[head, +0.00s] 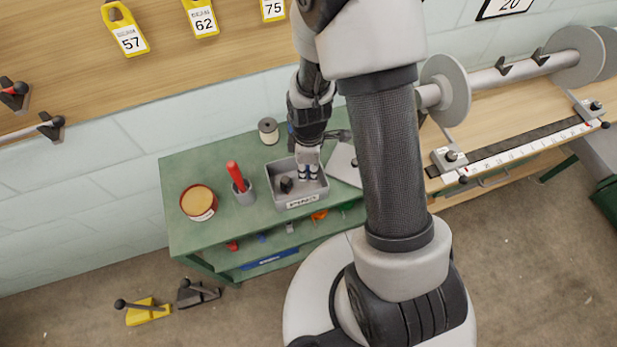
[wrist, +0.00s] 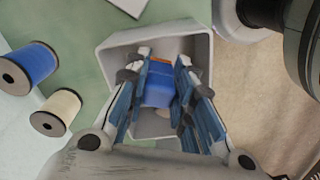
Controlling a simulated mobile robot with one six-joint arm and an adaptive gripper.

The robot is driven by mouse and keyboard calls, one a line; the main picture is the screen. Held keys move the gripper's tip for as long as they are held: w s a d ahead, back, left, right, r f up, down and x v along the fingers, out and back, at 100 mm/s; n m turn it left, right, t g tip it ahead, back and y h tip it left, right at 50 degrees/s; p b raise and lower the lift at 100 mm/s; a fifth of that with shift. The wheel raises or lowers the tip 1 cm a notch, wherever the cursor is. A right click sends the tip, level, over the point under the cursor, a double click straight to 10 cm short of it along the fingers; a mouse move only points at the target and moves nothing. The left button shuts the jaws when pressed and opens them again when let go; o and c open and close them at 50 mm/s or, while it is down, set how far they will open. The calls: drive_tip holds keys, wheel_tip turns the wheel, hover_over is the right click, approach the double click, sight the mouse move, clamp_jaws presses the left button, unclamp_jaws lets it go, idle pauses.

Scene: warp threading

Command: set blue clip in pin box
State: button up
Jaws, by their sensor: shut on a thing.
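The pin box (head: 299,202) is a grey open tray with a PINS label, standing on the green cart top. In the wrist view its pale rim (wrist: 106,75) surrounds my fingers. My gripper (head: 308,173) points down into the box from above. In the wrist view my gripper (wrist: 163,82) is shut on the blue clip (wrist: 158,92), which sits between the finger pads with a brownish part at its far end. The clip is hidden by the fingers in the head view. I cannot tell whether it touches the box floor.
A small dark object (head: 286,184) lies in the box's left part. A cup with a red-handled tool (head: 238,178), a round tin (head: 198,203) and a cream spool (head: 268,130) stand on the cart top (head: 225,220). A blue spool (wrist: 30,68) is near the cream one.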

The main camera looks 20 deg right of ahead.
drive_tip(key=shift+f+b, duration=0.65)
drive_tip(key=shift+f, duration=1.6)
drive_tip(key=shift+f, duration=0.2)
drive_tip(key=o, duration=0.6)
drive_tip(key=shift+r, duration=0.1)
